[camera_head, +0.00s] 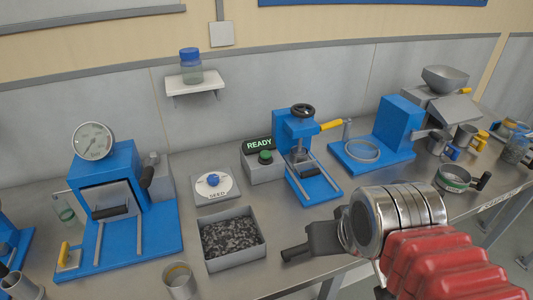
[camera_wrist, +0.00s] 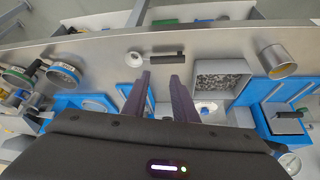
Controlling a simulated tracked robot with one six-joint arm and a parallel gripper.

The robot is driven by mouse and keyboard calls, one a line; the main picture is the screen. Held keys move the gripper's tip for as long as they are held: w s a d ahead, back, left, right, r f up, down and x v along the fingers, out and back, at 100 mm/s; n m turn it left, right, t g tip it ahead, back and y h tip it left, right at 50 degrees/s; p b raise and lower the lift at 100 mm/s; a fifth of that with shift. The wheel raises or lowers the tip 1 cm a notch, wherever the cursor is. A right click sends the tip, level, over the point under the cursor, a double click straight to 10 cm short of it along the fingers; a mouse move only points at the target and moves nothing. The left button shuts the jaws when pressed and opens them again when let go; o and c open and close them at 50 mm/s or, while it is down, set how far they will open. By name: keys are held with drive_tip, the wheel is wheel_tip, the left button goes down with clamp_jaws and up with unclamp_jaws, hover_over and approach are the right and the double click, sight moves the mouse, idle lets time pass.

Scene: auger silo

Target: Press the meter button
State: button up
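In the head view, a green round button (camera_head: 265,157) sits on top of a small grey box (camera_head: 264,172) on the bench, in front of a lit sign (camera_head: 259,144) reading READY. No button is labelled as the meter button. My gripper (camera_head: 288,254) is in front of the bench's middle, below and nearer than the box, and apart from it. In the wrist view, my gripper's two dark fingers (camera_wrist: 161,80) stand apart with nothing between them. The green button cannot be made out there.
A seed dial (camera_head: 214,181) and a tray of dark grains (camera_head: 232,243) lie left of my gripper. A metal cup (camera_head: 179,282) stands near the front edge. A blue press (camera_head: 312,185) stands right of the button. A ringed tool with a black handle (camera_wrist: 157,57) lies near the edge.

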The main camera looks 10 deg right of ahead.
clamp_jaws()
idle(0.7)
